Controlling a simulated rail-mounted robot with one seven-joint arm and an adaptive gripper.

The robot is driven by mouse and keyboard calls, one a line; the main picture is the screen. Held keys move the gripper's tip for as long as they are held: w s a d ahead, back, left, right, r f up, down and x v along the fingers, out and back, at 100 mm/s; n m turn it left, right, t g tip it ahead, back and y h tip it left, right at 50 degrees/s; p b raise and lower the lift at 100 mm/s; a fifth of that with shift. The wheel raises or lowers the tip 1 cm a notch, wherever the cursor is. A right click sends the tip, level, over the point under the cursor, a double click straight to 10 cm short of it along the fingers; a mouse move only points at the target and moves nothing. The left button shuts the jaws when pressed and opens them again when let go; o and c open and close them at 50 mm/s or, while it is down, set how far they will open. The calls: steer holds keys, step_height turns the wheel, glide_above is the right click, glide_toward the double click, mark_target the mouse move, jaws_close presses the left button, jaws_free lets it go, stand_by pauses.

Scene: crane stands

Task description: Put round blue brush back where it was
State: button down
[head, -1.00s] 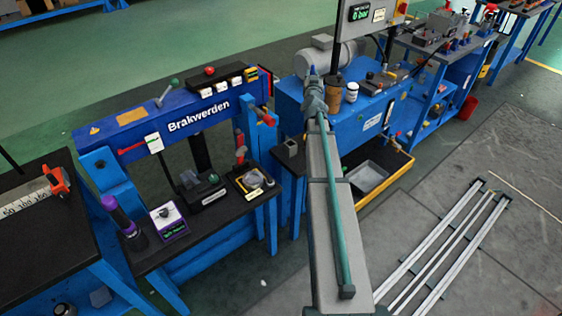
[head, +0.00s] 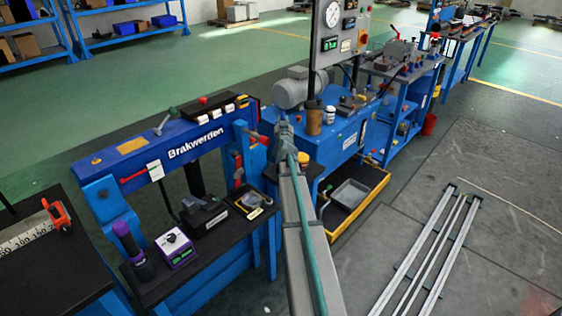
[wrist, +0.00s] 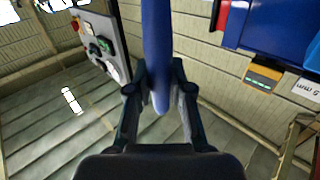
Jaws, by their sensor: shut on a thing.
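The round blue brush shows in the wrist view as a long, rounded blue shaft (wrist: 156,45). It runs down from the top edge and ends between the fingers. My gripper (wrist: 158,92) is shut on it, one dark finger on each side. In the head view my gripper (head: 284,126) is small, at the far end of my arm, in front of the gap between the blue press and the blue pump bench. The brush cannot be made out clearly there. Its upper part is cut off in the wrist view.
The blue Brakwerden press (head: 195,148) stands left, with a black shelf of small devices. Behind my gripper is the blue bench (head: 345,135) with a motor (head: 299,90), a brown cup (head: 314,120) and a gauge panel (head: 338,38). A yellow-edged tray (head: 350,193) sits low. Floor rails lie right.

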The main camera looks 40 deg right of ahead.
step_height(320, 180, down, 8)
steer(key=b, duration=0.4)
steer(key=shift+f, duration=0.25)
steer(key=shift+f+b, duration=0.5)
steer(key=shift+f, duration=2.55)
steer(key=c, duration=1.1)
jaws_free()
steer(key=shift+o, duration=0.2)
steer(key=shift+r, duration=0.2)
steer(key=v, duration=1.2)
